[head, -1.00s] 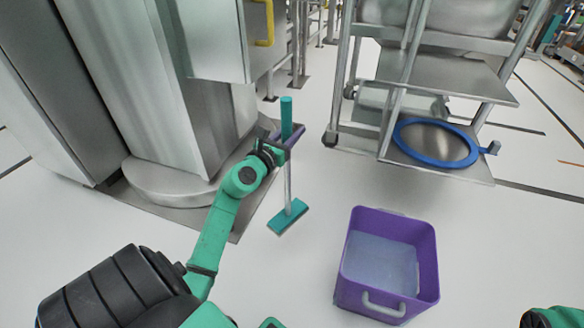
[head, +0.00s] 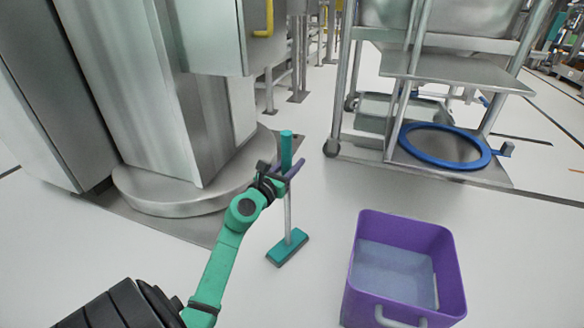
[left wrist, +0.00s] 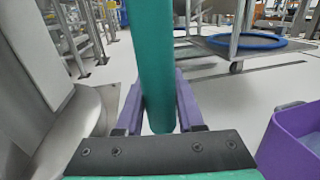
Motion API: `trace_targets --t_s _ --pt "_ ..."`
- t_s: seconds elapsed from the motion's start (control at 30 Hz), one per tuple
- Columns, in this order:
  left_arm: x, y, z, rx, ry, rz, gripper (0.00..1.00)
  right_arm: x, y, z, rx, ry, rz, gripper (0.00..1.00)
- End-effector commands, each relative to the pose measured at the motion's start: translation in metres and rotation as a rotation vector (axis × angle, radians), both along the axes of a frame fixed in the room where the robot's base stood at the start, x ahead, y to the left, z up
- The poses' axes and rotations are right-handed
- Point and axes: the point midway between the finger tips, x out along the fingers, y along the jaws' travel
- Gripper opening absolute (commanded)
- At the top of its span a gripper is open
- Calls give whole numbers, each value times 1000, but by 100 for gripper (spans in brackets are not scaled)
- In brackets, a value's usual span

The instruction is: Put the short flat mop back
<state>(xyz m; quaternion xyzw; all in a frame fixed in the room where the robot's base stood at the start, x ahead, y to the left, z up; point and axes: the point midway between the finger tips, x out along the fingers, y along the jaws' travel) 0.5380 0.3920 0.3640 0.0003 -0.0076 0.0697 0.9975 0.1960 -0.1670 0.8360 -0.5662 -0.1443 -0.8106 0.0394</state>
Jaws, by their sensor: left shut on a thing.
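The short flat mop (head: 288,215) has a green grip on top, a grey pole and a flat green head (head: 287,247). It stands about upright, with its head at or just above the white floor; I cannot tell if it touches. My left gripper (head: 287,170) is shut on the green grip near its lower end. In the left wrist view the green grip (left wrist: 156,65) stands between the purple fingers (left wrist: 158,108). The mop's head is hidden there. My right gripper is not in view.
A purple bin (head: 405,262) stands on the floor at the right. A steel rack (head: 455,75) with a blue ring (head: 444,146) on its low shelf is behind it. A steel cabinet with a round base (head: 190,190) is at the left. The floor between is clear.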

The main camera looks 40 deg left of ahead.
Motion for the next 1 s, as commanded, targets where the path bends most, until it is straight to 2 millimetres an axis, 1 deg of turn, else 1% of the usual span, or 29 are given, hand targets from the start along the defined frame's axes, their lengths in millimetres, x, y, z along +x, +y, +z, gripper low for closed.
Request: trace_targets --t_s 0.1,0.13,0.17,0.2,0.47,0.57,0.63,0.77,0.87,1.0 --pt "0 0 -2 1 -3 0 0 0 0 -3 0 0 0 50" --pt "0 0 -3 0 0 0 41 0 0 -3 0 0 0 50" --pt "0 0 -2 0 0 0 52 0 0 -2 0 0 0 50" --pt "0 0 -2 0 0 0 67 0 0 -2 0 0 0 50" --pt "0 0 -2 0 0 0 67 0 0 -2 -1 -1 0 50" --pt "0 0 3 0 -1 0 67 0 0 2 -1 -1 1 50" --pt "-6 -1 1 0 2 0 67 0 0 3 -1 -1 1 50" --pt "-29 -4 0 0 5 0 67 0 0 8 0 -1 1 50" --pt "-53 -8 -1 -1 5 1 67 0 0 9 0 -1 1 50" --pt "-88 -12 -4 -3 5 1 67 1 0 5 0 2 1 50"
